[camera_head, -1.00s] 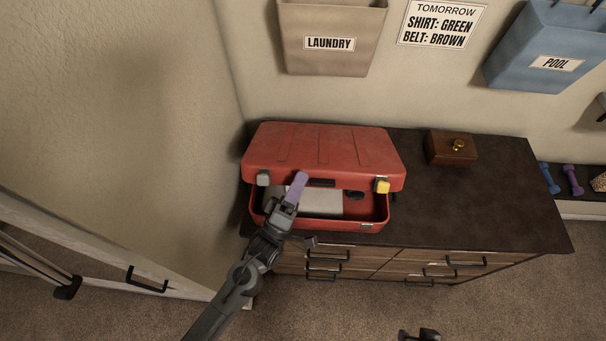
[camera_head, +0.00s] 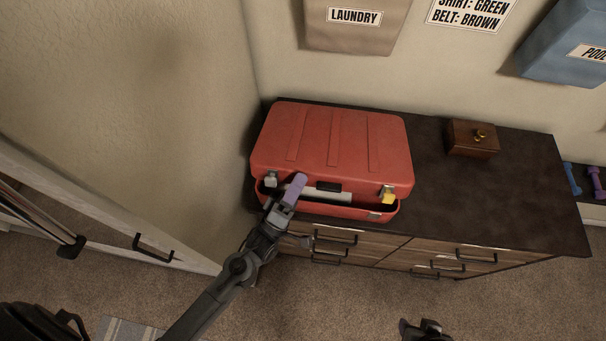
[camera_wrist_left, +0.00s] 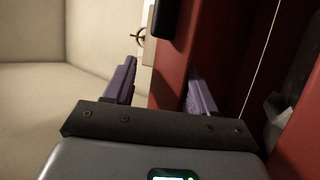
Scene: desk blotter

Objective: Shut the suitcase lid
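The red suitcase lies on the dark dresser top. Its lid (camera_head: 335,140) is lowered most of the way, with a narrow gap above the base (camera_head: 345,211) at the front. Something pale shows in the gap. One latch (camera_head: 388,196) is yellow; the other (camera_head: 270,180) is grey. My left gripper (camera_head: 294,188), with purple fingers, is at the lid's front edge, left of the handle. In the left wrist view its fingers (camera_wrist_left: 160,88) are apart, with red suitcase surface close by; contact is unclear. A dark part, apparently my right gripper (camera_head: 425,328), shows at the bottom edge.
A small wooden box (camera_head: 473,139) with a gold knob stands right of the suitcase on the dresser (camera_head: 510,200). The wall is close on the suitcase's left. Laundry (camera_head: 355,25) and pool (camera_head: 570,45) bins hang above. Dumbbells (camera_head: 597,182) are at far right.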

